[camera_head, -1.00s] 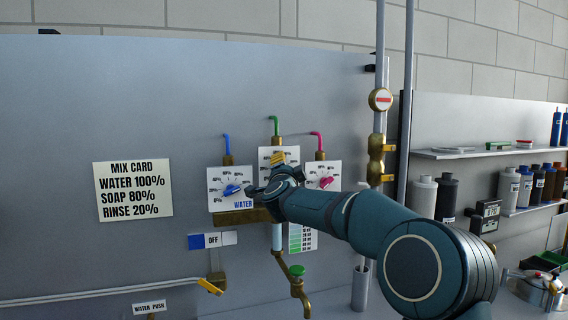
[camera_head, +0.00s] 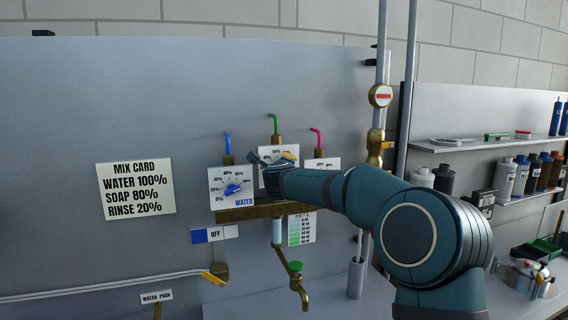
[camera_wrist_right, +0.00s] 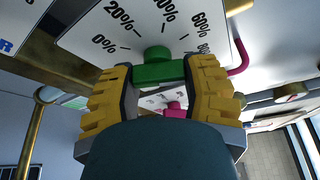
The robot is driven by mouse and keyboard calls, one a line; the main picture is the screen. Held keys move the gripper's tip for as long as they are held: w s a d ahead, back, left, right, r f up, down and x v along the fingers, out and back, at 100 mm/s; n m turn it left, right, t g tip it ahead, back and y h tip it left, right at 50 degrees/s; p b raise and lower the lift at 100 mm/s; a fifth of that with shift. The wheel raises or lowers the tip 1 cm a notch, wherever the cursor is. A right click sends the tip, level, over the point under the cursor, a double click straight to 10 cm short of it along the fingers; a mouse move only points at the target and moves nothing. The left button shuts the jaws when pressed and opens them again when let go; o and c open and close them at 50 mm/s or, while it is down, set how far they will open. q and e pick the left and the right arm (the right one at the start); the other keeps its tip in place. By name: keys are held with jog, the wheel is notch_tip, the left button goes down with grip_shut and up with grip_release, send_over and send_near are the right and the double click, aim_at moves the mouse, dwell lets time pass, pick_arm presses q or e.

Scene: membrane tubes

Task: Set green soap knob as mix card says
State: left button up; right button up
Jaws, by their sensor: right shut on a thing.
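The mix card (camera_head: 136,188) on the grey panel reads water 100%, soap 80%, rinse 20%. My right gripper (camera_head: 275,158) is at the middle dial plate, under the green pipe (camera_head: 275,124). In the right wrist view its yellow fingers (camera_wrist_right: 160,80) are shut on the green soap knob (camera_wrist_right: 158,70). The soap dial (camera_wrist_right: 140,25) shows marks from 0% to 80% around the knob; I cannot tell which mark it points at. The knob is hidden by the gripper in the head view. My left gripper is not in view.
The water dial with its blue knob (camera_head: 233,190) is just left of my gripper. The pink rinse knob (camera_wrist_right: 175,110) is close by in the wrist view. A brass bar (camera_head: 240,213) runs below the dials. A green-handled tap (camera_head: 296,268) hangs lower.

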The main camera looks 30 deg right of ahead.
jog(key=shift+m+p, duration=0.35)
jog(key=shift+m, duration=0.15)
jog(key=shift+y, duration=0.3)
jog(key=o, duration=1.2)
jog(key=v, duration=1.2)
jog(key=shift+w+a+r, duration=0.1)
